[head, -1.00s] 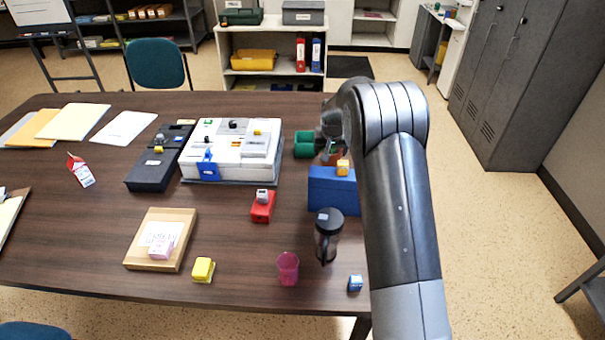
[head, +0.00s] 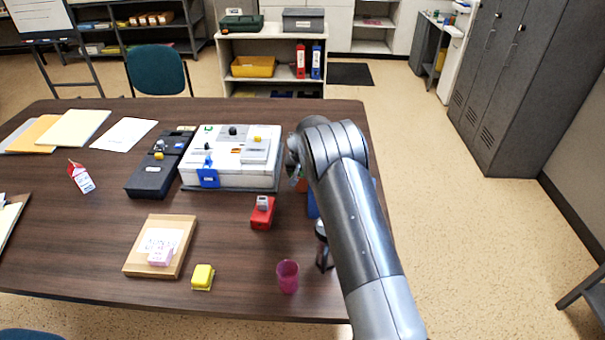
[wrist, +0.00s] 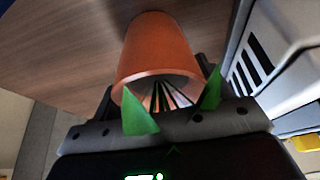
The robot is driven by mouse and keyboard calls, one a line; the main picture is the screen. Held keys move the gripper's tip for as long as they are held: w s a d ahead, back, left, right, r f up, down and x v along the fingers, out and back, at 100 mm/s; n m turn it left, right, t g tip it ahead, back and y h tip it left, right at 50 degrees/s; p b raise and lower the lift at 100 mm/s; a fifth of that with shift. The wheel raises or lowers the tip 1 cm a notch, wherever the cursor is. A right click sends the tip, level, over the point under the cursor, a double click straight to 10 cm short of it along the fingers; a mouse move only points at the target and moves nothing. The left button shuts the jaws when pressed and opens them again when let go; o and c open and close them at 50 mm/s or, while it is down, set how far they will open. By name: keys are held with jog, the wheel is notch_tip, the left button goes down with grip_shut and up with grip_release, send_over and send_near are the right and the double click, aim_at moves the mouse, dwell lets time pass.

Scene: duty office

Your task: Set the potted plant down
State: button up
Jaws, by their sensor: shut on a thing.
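In the head view my arm hides the gripper and nearly all of the plant, at the table's right side beside the white case (head: 226,180).
The white case on the table also stands close to the pot's right in the wrist view (wrist: 270,50). A blue box (head: 312,205), mostly hidden, a red stapler-like thing (head: 261,217), a dark cup (head: 322,255) and a pink cup (head: 288,277) are near my arm.

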jog(key=o, duration=1.3)
jog(key=v, duration=1.2)
jog(key=s+d+r, duration=0.6)
jog(key=s+r, duration=0.3)
jog(key=r, duration=0.1)
jog(key=s+d+r, duration=0.6)
jog(key=s+r, duration=0.4)
jog(key=shift+t, duration=0.6)
jog(key=s+d, duration=0.2)
jog(key=s, duration=0.7)
jog(key=s+d, duration=0.2)
jog(key=s, duration=0.7)
jog(key=s+d, duration=0.3)
jog(key=s, duration=0.7)
jog(key=shift+s+r, duration=0.1)
jog(key=shift+r, duration=0.25)
